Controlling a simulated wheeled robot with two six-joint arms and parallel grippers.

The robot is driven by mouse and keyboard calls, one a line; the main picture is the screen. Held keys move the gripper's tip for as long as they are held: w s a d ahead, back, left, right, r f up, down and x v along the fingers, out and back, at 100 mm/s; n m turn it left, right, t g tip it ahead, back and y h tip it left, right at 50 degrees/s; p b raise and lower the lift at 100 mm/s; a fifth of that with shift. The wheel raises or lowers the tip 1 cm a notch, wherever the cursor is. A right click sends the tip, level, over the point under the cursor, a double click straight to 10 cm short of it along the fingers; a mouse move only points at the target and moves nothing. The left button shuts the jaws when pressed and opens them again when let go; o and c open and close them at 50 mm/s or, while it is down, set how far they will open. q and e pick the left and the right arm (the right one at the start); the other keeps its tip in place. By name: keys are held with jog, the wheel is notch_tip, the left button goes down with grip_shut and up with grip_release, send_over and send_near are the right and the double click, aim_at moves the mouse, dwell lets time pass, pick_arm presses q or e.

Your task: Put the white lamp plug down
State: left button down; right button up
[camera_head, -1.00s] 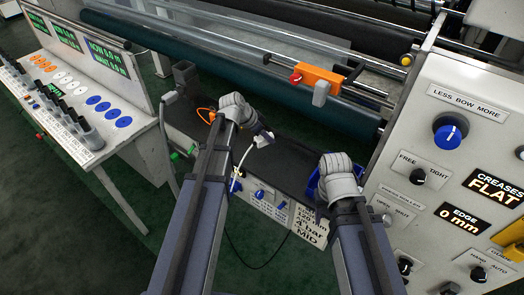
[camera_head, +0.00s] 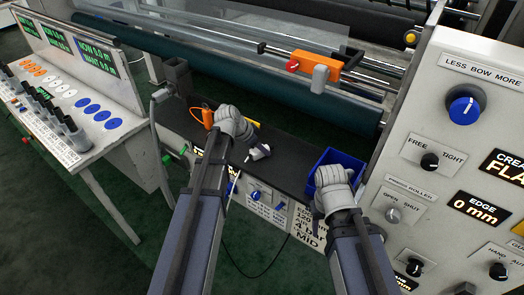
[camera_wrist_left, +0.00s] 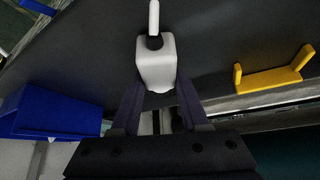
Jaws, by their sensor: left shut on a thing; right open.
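The white lamp plug (camera_head: 258,152) is between the fingers of my left gripper (camera_head: 254,143), over the dark shelf (camera_head: 290,162). In the left wrist view the white plug (camera_wrist_left: 156,65) sits at the fingertips (camera_wrist_left: 156,95), with a white stem pointing away from them. My left gripper is shut on it. The plug is very low over the shelf or touching it; I cannot tell which. My right gripper (camera_head: 330,190) is open, in front of the blue bin; its fingertips are mostly hidden.
A blue bin (camera_head: 338,157) stands at the shelf's right end; it also shows in the left wrist view (camera_wrist_left: 50,112). A yellow bracket (camera_wrist_left: 272,78) lies on the other side. An orange object (camera_head: 207,117) is beside my left wrist. A control panel (camera_head: 455,150) stands at right.

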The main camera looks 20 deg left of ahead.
pick_arm(q)
jog(key=c, duration=0.9)
grip_release()
jog(key=shift+f, duration=0.15)
jog(key=o, duration=0.5)
